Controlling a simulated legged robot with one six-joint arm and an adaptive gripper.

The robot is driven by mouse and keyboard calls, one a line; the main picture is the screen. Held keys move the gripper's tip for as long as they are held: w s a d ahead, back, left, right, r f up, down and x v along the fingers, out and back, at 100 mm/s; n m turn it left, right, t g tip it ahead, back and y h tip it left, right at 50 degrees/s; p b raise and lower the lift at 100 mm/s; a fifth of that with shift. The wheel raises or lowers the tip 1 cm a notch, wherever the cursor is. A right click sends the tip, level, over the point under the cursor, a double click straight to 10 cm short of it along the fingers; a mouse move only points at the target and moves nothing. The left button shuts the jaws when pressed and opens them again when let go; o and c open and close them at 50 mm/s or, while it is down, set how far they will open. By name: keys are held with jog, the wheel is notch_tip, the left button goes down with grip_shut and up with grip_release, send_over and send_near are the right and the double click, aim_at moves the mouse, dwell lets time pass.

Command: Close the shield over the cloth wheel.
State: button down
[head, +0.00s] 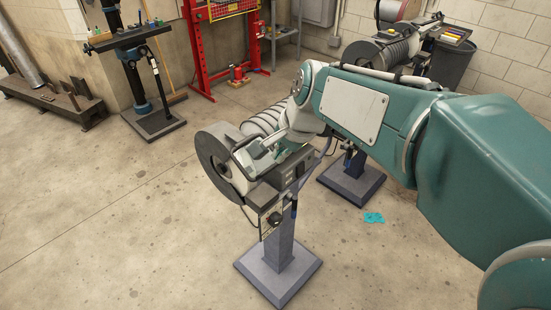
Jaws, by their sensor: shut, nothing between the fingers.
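A grinding machine (291,176) stands on a grey pedestal in the middle of the head view. A wide wheel with a dark grey rim (211,151) and a pale face is at its left end; I cannot tell for certain that this is the cloth wheel. My gripper (248,158) reaches over the machine from the upper right and is shut and empty, close to the right of the wheel. The shield cannot be told apart from the gripper and machine parts there. Whether the gripper touches it cannot be seen. My arm hides the machine's far right side.
A second machine (392,48) stands behind, with a dark bin (452,65) beside it. A red press frame (196,50) and a drill-like stand (133,70) are at the back. A teal cloth (373,217) lies on the floor. The floor at front left is clear.

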aim_at(273, 167)
jog(key=shift+x, duration=1.7)
jog(key=shift+f, duration=0.15)
jog(key=x, duration=0.4)
jog(key=shift+s+d+f, duration=0.15)
jog(key=shift+d+f, duration=0.1)
jog(key=shift+f, duration=0.15)
jog(key=shift+d, duration=0.1)
